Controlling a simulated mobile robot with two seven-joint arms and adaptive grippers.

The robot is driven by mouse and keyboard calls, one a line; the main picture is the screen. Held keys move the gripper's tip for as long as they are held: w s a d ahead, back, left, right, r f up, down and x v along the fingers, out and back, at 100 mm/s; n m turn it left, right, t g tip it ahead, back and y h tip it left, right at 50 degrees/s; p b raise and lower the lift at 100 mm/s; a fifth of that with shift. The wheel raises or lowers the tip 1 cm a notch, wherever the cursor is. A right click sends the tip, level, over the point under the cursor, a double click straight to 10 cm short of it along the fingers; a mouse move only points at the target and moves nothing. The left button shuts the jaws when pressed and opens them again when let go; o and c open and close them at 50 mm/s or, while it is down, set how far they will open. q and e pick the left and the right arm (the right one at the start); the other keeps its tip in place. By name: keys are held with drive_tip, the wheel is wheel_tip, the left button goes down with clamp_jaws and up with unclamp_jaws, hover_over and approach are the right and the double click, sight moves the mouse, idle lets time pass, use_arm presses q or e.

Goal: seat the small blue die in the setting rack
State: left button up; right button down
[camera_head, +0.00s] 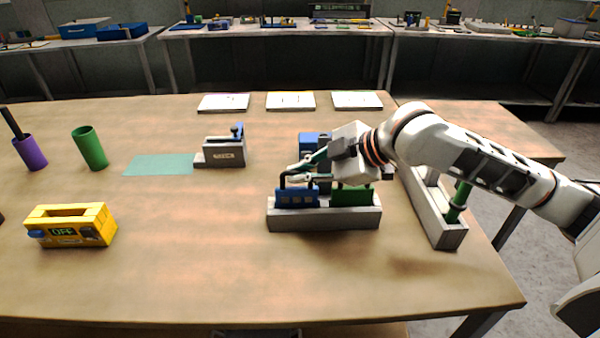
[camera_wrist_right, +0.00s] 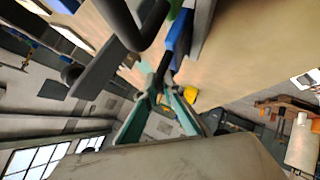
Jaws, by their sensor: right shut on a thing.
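The small blue die (camera_head: 297,198) stands upright at the left part of the grey setting rack (camera_head: 325,219). Its lower edge is at the rack's front wall, and I cannot tell how deep it sits. A green die (camera_head: 352,195) is in the rack just to its right. My right gripper (camera_head: 292,174) is shut on the blue die's dark handle. In the right wrist view, the green fingers (camera_wrist_right: 163,98) close on the dark handle, with part of the blue die (camera_wrist_right: 180,38) beyond. My left gripper is not in view.
A blue-topped block (camera_head: 309,139) stands behind the rack, partly hidden by my right gripper. A long grey tray (camera_head: 446,232) is at right, a grey press (camera_head: 224,150) at back left. A yellow box (camera_head: 70,226) is far left. The table's front middle is clear.

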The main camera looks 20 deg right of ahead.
drive_tip(key=c, duration=2.2)
unclamp_jaws()
drive_tip(key=p+v, duration=0.1)
drive_tip(key=v, duration=1.1)
drive_tip(key=shift+p, duration=0.35)
